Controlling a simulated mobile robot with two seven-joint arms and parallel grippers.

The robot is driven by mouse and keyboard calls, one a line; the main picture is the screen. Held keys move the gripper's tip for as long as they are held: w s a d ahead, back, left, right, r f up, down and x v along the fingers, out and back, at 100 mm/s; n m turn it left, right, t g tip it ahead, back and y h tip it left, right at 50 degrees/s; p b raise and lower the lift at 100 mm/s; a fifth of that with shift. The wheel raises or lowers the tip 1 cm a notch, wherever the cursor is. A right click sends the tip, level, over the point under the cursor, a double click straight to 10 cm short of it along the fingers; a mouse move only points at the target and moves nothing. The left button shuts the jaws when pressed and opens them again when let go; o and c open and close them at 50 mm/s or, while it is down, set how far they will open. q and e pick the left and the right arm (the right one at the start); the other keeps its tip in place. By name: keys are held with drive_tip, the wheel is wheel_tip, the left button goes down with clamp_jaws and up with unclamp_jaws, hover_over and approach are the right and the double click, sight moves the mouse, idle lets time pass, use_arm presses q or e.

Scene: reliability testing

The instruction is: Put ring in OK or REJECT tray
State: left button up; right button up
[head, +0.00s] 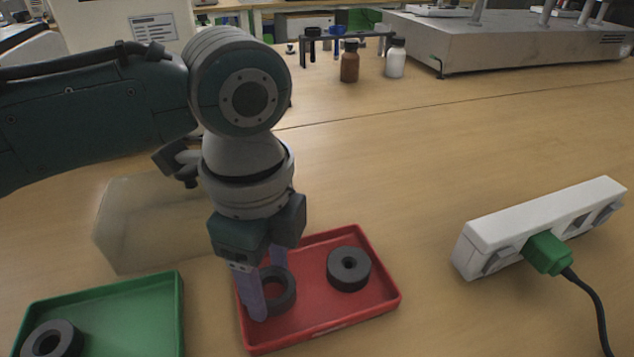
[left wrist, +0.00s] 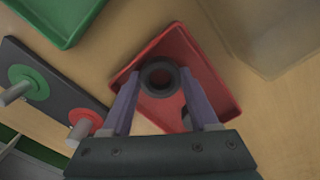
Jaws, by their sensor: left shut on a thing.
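My left gripper (head: 267,288) is shut on a dark grey ring (head: 289,293), which is tilted up between the fingers at the left part of the red tray (head: 325,311). I cannot tell whether this ring touches the tray floor. The held ring also shows in the left wrist view (left wrist: 145,80), in front of the red tray (left wrist: 221,87). Another dark ring (head: 348,284) lies flat in the red tray to the right. The green tray (head: 130,312) is at the lower left with a dark ring (head: 67,333) in it, cut by the picture edge. My right gripper is not in view.
A translucent box (head: 130,225) stands behind the trays. A white power strip (head: 560,222) with a green plug (head: 547,254) lies at the right. The left wrist view shows a dark plate with a green disc (left wrist: 30,80) and a red disc (left wrist: 86,122). Bottles stand farther back.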

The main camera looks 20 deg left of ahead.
use_arm(q)
drive_tip(key=o, duration=1)
drive_tip(key=shift+f, duration=0.1)
drive_tip(key=shift+o, duration=0.2)
wheel_tip(320, 180, up, 11)
drive_tip(key=p, duration=0.4)
drive_tip(key=s+d+f+n+t+h, duration=0.1)
drive_tip(key=s+d+f+n+h, duration=0.2)
drive_tip(key=s+d+n, duration=0.3)
drive_tip(key=s+a+f+n+t+y, duration=0.1)
drive_tip(key=s+a+n+t+y, duration=0.1)
drive_tip(key=s+a+n, duration=0.7)
drive_tip(key=a+n, duration=0.1)
drive_tip(key=a, duration=0.2)
drive_tip(key=shift+s+a+t+y, duration=0.2)
drive_tip(key=shift+a+t+y, duration=0.1)
drive_tip(key=shift+y, duration=0.1)
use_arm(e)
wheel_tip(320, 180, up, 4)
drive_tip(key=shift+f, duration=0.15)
